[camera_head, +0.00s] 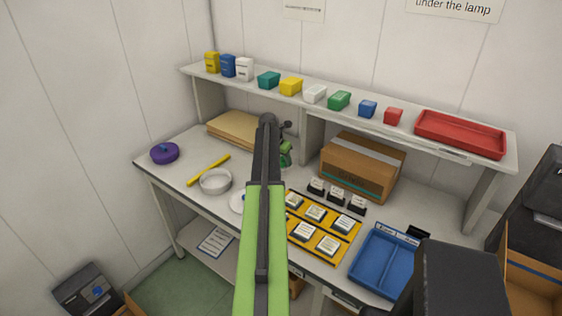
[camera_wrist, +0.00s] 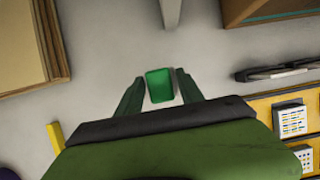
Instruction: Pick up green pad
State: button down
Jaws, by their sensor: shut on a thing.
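The green pad (camera_wrist: 159,85) is a small green block with a darker rim. In the wrist view it sits between the two dark green fingers of my gripper (camera_wrist: 161,78), which is shut on it. Grey tabletop shows around it; I cannot tell whether the pad touches the table or is raised. In the head view my gripper (camera_head: 285,150) is beyond the end of my arm, over the back part of the table. My arm hides part of it, and the pad is not clear there.
A cardboard box (camera_head: 362,168) stands right of my gripper, and a tan stack (camera_head: 236,131) lies to its left. A yellow tray (camera_head: 325,243) with several labelled blocks and a blue tray (camera_head: 384,262) are at the front right. A shelf (camera_head: 300,104) with small containers runs above the back.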

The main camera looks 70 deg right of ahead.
jog(key=s+a+r+p, duration=0.5)
jog(key=s+r, duration=0.1)
jog(key=s, duration=0.4)
jog(key=shift+r, duration=0.2)
jog(key=shift+a, duration=0.1)
jog(key=c, duration=1.3)
grip_release()
jog(key=c, duration=0.5)
jog(key=shift+c, duration=0.7)
jog(key=shift+f, duration=0.15)
